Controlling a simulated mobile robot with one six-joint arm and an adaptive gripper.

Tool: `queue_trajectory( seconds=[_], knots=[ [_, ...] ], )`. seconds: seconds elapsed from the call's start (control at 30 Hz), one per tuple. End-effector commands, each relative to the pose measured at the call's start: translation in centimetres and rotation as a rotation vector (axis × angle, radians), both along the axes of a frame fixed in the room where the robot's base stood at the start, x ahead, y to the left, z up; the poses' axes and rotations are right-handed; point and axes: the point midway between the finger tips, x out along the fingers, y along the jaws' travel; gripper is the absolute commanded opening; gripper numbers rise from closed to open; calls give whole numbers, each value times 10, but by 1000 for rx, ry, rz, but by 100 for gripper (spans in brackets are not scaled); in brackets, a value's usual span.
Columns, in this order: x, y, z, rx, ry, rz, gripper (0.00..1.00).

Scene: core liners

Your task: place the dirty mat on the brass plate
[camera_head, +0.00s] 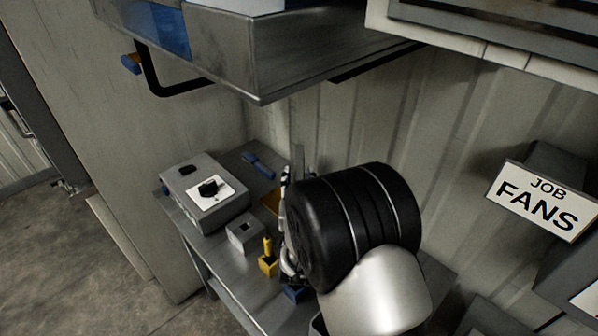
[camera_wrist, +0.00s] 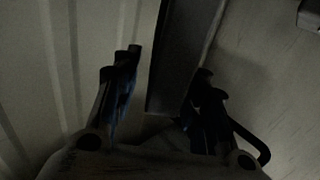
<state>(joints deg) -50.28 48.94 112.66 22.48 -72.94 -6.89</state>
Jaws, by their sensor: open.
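My gripper (camera_wrist: 165,78) is open in the dark wrist view, with its two fingers apart and nothing seen between them. In the head view my arm's black and silver wrist covers the middle of the bench. I cannot make out the dirty mat in either view.
A grey metal bench (camera_head: 205,243) carries a grey box with a black knob (camera_head: 205,190), a small grey block with a square hole (camera_head: 245,233), a yellow block (camera_head: 268,264) and a blue item (camera_head: 258,165). A metal shelf (camera_head: 300,62) overhangs it. A "JOB FANS" sign (camera_head: 543,200) is at right.

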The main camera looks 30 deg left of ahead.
Motion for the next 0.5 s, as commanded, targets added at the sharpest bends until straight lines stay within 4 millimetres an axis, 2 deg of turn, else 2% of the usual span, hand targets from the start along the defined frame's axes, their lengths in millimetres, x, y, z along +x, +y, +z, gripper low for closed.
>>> queue_trajectory(
  seconds=[0.03,0.2,0.5],
  knots=[
    [-10,-4,1,-2,2,2,40],
    [-31,-16,1,-2,1,2,40],
    [-40,-22,0,0,-1,1,40]
  ],
)
